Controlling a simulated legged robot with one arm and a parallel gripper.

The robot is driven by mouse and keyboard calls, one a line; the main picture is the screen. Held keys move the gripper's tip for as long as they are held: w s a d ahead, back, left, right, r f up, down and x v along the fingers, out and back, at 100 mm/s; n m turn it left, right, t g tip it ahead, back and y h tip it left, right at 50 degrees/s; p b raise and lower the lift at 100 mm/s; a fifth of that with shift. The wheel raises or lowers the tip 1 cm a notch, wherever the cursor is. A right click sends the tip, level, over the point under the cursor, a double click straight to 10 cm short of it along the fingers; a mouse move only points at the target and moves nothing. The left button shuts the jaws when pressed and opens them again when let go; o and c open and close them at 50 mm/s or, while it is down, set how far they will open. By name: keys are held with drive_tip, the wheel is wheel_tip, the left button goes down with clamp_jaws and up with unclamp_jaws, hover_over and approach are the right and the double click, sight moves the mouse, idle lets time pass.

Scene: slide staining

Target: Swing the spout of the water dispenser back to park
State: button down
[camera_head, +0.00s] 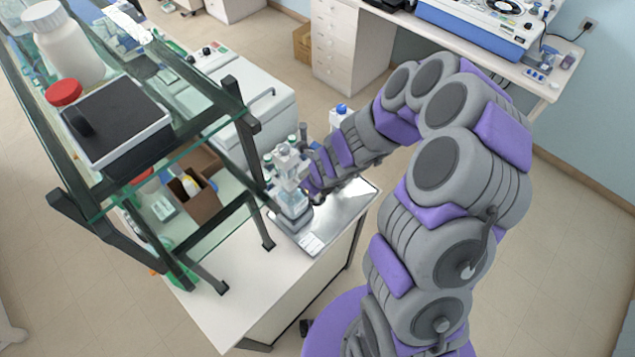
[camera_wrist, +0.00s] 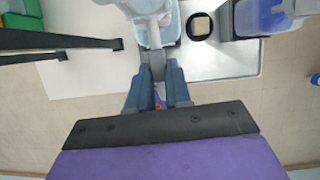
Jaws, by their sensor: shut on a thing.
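The water dispenser (camera_head: 292,200) is a clear, bluish bottle with a pale grey top. It stands on the steel tray (camera_head: 345,208) at the bench's far end. In the wrist view its pale top (camera_wrist: 147,7) is at the upper middle. The spout (camera_wrist: 157,62) is a thin grey bar reaching from that top down toward my gripper. My gripper (camera_wrist: 158,75) is shut on the spout, one blue-grey finger on each side. In the head view my gripper (camera_head: 311,182) is at the right of the dispenser, and the spout's tip is hidden there.
A black-framed glass shelf (camera_head: 215,130) stands close at the left, holding a white bottle (camera_head: 65,45) and a dark-topped device (camera_head: 117,118). In the wrist view a blue container (camera_wrist: 262,14) and a small dark round dish (camera_wrist: 200,25) are right of the dispenser. The bench front (camera_head: 235,300) is clear.

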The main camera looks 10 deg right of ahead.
drive_tip(key=shift+s+a+m, duration=0.1)
drive_tip(key=shift+a+m, duration=0.15)
drive_tip(key=shift+m, duration=0.05)
idle(0.4)
drive_tip(key=c, duration=1)
unclamp_jaws()
drive_tip(key=shift+a, duration=0.15)
drive_tip(key=shift+c, duration=0.2)
drive_tip(key=shift+r, duration=0.1)
drive_tip(key=p+v, duration=0.2)
drive_tip(key=v, duration=1.5)
drive_tip(key=shift+s+a+p, duration=0.15)
drive_tip(key=shift+s+p, duration=0.1)
drive_tip(key=shift+p, duration=0.15)
